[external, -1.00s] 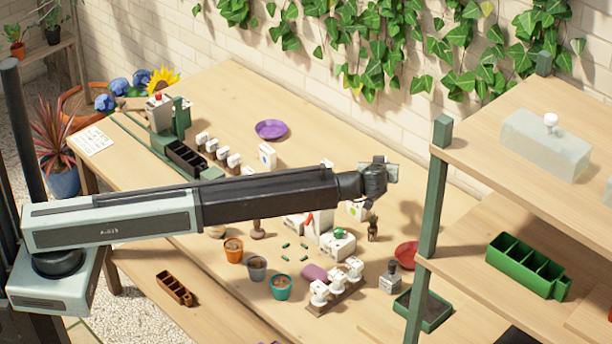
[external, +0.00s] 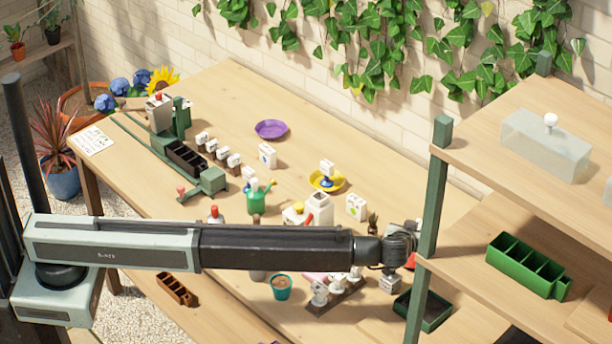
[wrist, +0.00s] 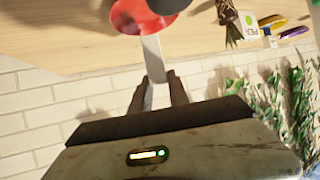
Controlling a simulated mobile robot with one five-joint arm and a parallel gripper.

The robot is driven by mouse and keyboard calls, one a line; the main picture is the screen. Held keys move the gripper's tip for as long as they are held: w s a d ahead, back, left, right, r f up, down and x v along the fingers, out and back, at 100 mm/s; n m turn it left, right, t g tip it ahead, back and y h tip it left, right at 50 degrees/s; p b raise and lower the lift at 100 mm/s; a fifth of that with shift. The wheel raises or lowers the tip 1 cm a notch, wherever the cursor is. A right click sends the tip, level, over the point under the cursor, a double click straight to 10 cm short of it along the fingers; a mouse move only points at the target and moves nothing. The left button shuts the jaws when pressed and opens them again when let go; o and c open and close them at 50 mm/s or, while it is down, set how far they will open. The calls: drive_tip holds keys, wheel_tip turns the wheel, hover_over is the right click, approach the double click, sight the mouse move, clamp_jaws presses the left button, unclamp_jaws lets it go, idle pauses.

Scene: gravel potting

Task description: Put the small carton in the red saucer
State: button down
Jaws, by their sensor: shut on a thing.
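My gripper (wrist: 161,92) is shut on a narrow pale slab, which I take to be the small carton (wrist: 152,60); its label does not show. The red saucer (wrist: 135,16) lies at the top of the wrist view, and the far end of the carton overlaps its edge there. I cannot tell whether they touch. In the external view my gripper (external: 402,244) is at the right, by the shelf post, and hides most of the red saucer (external: 411,260).
A green shelf post (external: 428,210) stands close to the right of my gripper. A white packet with a green mark (external: 356,205) and a small potted plant (external: 373,223) stand to its left. A dark green tray (external: 436,309) and a grey bottle (external: 390,283) are in front.

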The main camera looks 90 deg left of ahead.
wheel_tip(320, 180, down, 6)
drive_tip(key=b, duration=0.4)
drive_tip(key=shift+r, duration=0.3)
drive_tip(key=shift+f, duration=0.25)
drive_tip(key=c, duration=1.3)
unclamp_jaws()
drive_tip(key=shift+r, duration=0.1)
drive_tip(key=shift+o, duration=0.2)
drive_tip(key=shift+r, duration=0.15)
drive_tip(key=shift+s+d+r+p, duration=0.1)
drive_tip(key=shift+d+r+p, duration=0.15)
drive_tip(key=shift+p, duration=0.1)
drive_tip(key=p+v, duration=0.5)
drive_tip(key=v, duration=0.5)
drive_tip(key=shift+s+d+r, duration=0.1)
drive_tip(key=shift+d+r, duration=0.1)
drive_tip(key=shift+s+d, duration=0.1)
drive_tip(key=shift+d, duration=0.25)
